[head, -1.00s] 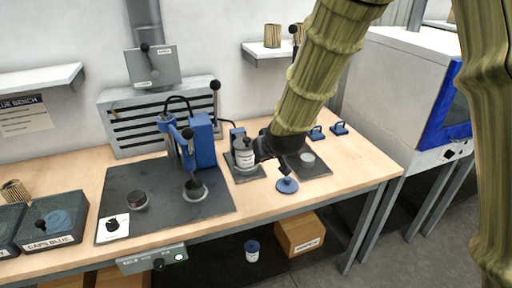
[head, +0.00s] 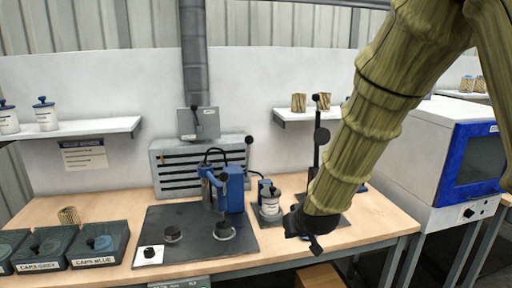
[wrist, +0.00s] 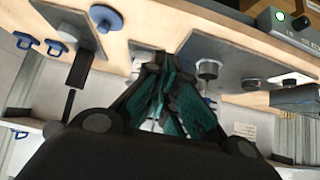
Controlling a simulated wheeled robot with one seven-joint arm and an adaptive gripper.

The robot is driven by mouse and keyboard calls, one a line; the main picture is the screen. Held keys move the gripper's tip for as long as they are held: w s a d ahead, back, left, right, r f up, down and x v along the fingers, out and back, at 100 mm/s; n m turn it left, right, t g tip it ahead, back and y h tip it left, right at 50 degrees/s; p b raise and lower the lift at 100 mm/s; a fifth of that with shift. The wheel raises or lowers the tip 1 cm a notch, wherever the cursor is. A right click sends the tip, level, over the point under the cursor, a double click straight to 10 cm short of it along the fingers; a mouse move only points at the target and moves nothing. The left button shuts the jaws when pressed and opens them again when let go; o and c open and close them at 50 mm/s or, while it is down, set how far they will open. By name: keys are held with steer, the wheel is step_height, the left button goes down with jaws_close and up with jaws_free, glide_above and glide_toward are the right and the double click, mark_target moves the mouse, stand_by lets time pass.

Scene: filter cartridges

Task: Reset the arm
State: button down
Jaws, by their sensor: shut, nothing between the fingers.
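My arm, wrapped in a ridged olive-green cover, reaches down from the upper right in the head view. My gripper (head: 315,246) is dark and hangs over the right part of the bench, near its front edge. In the wrist view my gripper (wrist: 153,66) has its teal-padded fingers together, with nothing seen between them.
A blue press (head: 230,190) stands on a dark mat (head: 190,245). Dark cap bins (head: 95,245) sit at the left. A thin dark post (head: 318,150) rises behind my arm. A white and blue machine (head: 440,150) stands right of the bench (head: 385,222).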

steer(key=s+d+f+m+g, duration=0.1)
steer(key=s+d+f+g, duration=0.1)
steer(key=s+f, duration=0.55)
steer(key=s+d+f+g, duration=0.1)
steer(key=s+d+f, duration=0.25)
steer(key=f, duration=0.75)
steer(key=s+d+f+m+g, duration=0.1)
steer(key=s+f+g, duration=0.1)
steer(key=s+f, duration=0.6)
steer(key=s+d+f+g+h, duration=0.1)
steer(key=s+d+f+g, duration=0.1)
steer(key=s+f, duration=0.6)
steer(key=s+d+f+m+g, duration=0.1)
steer(key=s+d+f, duration=0.3)
steer(key=s, duration=1.2)
step_height(320, 180, down, 4)
steer(key=shift+d+f+g+h, duration=0.1)
steer(key=shift+d+g+h, duration=0.25)
steer(key=shift+g+h, duration=0.05)
steer(key=shift+w, duration=0.1)
